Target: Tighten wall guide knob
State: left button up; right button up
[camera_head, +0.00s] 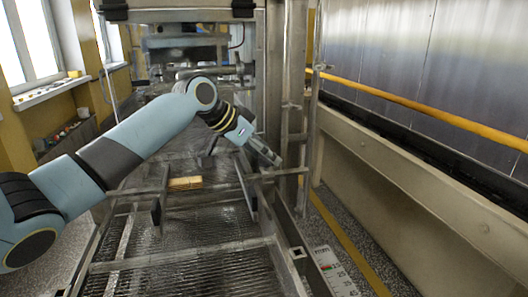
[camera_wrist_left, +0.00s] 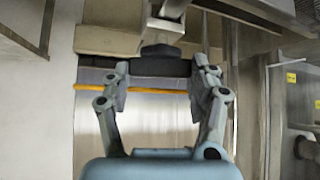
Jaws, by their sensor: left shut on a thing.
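My left arm comes in from the left in the head view, and its gripper (camera_head: 262,150) is at the steel guide frame beside the mesh belt. In the left wrist view, the two fingers of the left gripper (camera_wrist_left: 160,80) stand on either side of a dark knob (camera_wrist_left: 160,52), which sits under a pale metal bracket. The gripper is shut on the knob; the exact contact is hard to see. In the head view the knob is hidden or too small to make out. My right gripper is not in view.
A wire mesh belt (camera_head: 185,228) runs away from me, crossed by steel bars. A small stack of tan pieces (camera_head: 185,183) lies on it. A steel upright post (camera_head: 294,90) stands close to the gripper. A yellow rail (camera_head: 420,105) runs along the right wall.

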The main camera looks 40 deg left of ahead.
pick_arm(q)
jog(key=shift+a+m+h, duration=0.1)
jog(key=shift+m+h, duration=0.3)
jog(key=shift+m, duration=0.2)
jog(key=shift+w+f+m+g+h+b, duration=0.1)
jog(key=shift+m+g+h+b, duration=0.55)
jog(key=shift+m, duration=0.65)
jog(key=o, duration=1.2)
